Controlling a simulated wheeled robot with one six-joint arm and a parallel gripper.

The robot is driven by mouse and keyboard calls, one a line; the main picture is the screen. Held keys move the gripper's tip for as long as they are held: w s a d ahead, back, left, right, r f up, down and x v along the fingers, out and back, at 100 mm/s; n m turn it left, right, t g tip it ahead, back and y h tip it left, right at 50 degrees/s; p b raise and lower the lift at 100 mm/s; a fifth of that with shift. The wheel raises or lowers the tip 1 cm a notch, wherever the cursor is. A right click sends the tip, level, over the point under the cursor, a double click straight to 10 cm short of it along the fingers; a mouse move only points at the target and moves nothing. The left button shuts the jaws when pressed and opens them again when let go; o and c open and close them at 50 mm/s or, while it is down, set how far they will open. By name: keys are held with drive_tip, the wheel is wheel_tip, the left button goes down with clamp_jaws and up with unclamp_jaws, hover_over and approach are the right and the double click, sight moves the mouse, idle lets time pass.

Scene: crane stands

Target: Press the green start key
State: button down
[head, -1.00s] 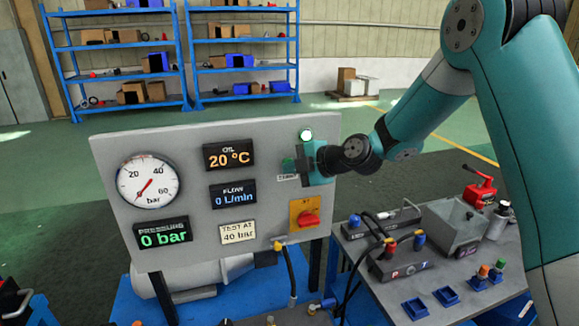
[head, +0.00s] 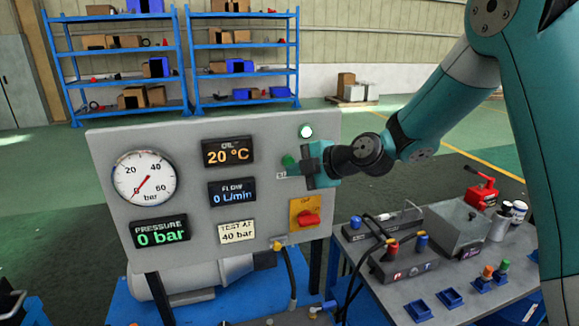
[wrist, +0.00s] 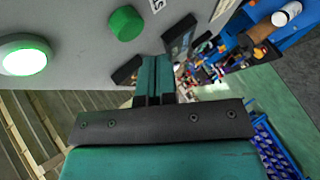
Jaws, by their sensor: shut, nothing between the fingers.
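The green start key (head: 288,160) is a round green button on the grey panel, below a lit white-green lamp (head: 306,132). In the wrist view the key (wrist: 126,23) stands out from the panel, above and left of my fingertips. My gripper (head: 287,171) is shut and empty, in front of the panel at the key's lower right. In the wrist view its teal fingers (wrist: 154,66) lie together, and a gap to the key shows. In the head view the gripper partly hides the key and its label.
The panel (head: 100,200) carries a gauge (head: 144,178) near zero and displays reading 20 °C, 0 L/min and 0 bar. A red rotary switch (head: 307,218) on a yellow plate sits below my gripper. A bench (head: 395,300) with fittings stands at right.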

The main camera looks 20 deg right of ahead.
drive_tip(key=s+b, duration=0.2)
drive_tip(key=s, duration=0.2)
idle(0.6)
drive_tip(key=s+a+m+g+b, duration=0.1)
drive_tip(key=s+a+m+g, duration=0.2)
drive_tip(key=s, duration=0.5)
drive_tip(key=s+a+m+g, duration=0.3)
drive_tip(key=s+a+m, duration=0.1)
drive_tip(key=s, duration=0.3)
drive_tip(key=s+d+m+g+h, duration=0.1)
drive_tip(key=s+m+g+h, duration=0.1)
drive_tip(key=s+m, duration=0.2)
drive_tip(key=s+d+f+m+g+h, duration=0.1)
drive_tip(key=s+m, duration=0.3)
drive_tip(key=s, duration=0.6)
drive_tip(key=shift+s+d+f+g+h, duration=0.2)
drive_tip(key=shift+s+d+g+h, duration=0.15)
drive_tip(key=shift+g+h, duration=0.2)
drive_tip(key=c, duration=1.8)
unclamp_jaws()
drive_tip(key=shift+a, duration=0.1)
drive_tip(key=shift+c, duration=0.2)
